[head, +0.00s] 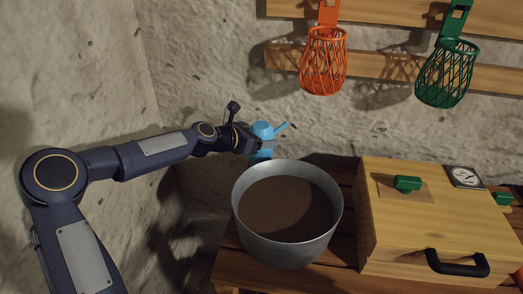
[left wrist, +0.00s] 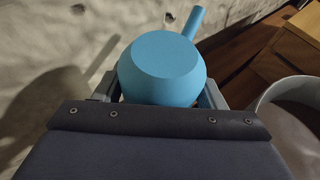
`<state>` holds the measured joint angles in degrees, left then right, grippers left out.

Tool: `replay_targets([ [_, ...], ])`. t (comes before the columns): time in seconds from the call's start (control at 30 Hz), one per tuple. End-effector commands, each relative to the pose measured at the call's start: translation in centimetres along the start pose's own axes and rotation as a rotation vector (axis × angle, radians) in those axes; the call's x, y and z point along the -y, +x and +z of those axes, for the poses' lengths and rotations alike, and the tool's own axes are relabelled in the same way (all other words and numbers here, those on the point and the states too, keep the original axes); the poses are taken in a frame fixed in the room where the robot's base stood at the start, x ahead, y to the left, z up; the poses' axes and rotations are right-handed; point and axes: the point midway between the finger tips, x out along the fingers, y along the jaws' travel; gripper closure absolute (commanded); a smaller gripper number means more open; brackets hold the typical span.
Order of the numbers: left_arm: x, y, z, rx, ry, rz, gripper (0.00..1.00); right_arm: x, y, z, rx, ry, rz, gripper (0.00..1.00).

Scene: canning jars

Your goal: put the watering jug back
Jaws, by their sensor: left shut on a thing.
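The watering jug is light blue with a spout that points up to the right in the head view (head: 262,130). My left gripper (head: 257,143) is shut on the jug and holds it behind the metal pot, near the stone wall. In the left wrist view the jug (left wrist: 163,68) sits between the two fingers (left wrist: 160,92), with its spout toward the upper right. The lower part of the jug is partly hidden by the gripper, and I cannot tell whether it touches a surface. My right gripper is not in view.
A grey metal pot (head: 328,222) with brown contents stands on a slatted wooden table (head: 230,262). A wooden box (head: 440,215) with a black handle and green knob stands to its right. Orange (head: 323,62) and green (head: 447,75) baskets hang from wall rails.

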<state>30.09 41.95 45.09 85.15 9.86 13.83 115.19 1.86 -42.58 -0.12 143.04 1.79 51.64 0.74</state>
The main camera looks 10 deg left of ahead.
Motion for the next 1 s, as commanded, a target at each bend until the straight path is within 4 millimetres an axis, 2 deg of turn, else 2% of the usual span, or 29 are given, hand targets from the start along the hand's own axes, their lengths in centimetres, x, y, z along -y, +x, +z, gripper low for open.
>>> replay_targets([
  [0.27,0.0,1.3,-3.2,0.001,-0.002,0.000,0.72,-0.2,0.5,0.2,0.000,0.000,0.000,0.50],
  [0.63,0.0,1.5,-3.6,0.002,0.001,0.001,0.72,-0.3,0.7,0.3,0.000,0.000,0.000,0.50],
  [0.67,0.0,1.4,-3.6,0.000,0.001,0.001,0.32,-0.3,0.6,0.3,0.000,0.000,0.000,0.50],
  [0.8,0.0,1.4,-3.6,0.000,0.001,0.000,0.14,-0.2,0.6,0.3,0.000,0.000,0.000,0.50],
  [1.0,0.0,1.4,-3.6,0.000,0.000,0.000,0.14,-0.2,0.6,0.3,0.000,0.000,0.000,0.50],
])
